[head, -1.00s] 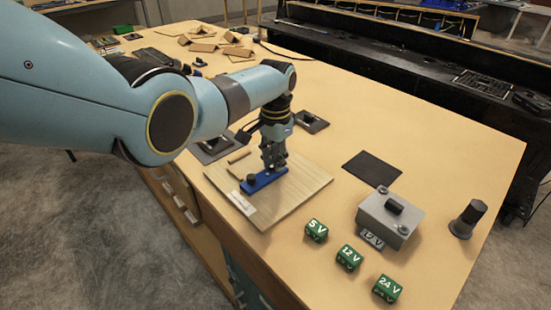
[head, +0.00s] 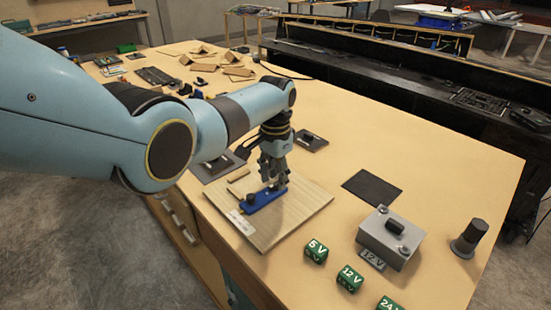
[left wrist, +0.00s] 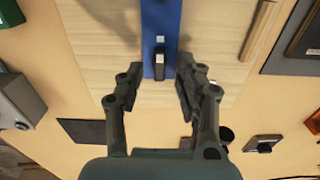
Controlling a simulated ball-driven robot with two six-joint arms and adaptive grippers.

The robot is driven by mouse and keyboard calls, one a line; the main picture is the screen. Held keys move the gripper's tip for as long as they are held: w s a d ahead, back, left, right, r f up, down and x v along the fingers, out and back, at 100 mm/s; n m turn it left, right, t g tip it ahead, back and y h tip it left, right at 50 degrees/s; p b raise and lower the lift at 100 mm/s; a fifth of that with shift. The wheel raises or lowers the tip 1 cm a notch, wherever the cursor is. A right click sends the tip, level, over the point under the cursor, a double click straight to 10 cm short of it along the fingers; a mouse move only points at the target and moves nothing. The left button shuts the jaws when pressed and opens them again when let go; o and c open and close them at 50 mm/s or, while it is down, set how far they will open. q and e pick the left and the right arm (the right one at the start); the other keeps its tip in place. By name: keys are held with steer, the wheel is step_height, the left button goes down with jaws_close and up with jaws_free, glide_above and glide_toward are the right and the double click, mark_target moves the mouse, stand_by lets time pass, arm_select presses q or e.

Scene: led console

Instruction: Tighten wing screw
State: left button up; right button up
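A blue bar (head: 264,199) lies on the light wooden board (head: 302,211). A round black knob (head: 250,199) stands near its left end in the head view. In the left wrist view the blue bar (left wrist: 153,22) runs between the fingers, with a dark upright piece (left wrist: 160,64), likely the wing screw, and a small pale square on it. My left gripper (head: 275,181) points down over the bar's right end. In the left wrist view my left gripper (left wrist: 157,84) is open, its fingers apart on either side of the dark piece, with gaps visible. My right gripper is not in view.
Green voltage blocks (head: 316,250) stand near the table's front edge. A grey box (head: 388,238), a dark cylinder (head: 468,238) and a black mat (head: 372,187) lie to the right. A wooden strip (head: 239,175) is on the board.

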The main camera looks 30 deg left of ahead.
mark_target(275, 183)
arm_select(q)
step_height(275, 183, up, 11)
stand_by(0.3)
stand_by(0.4)
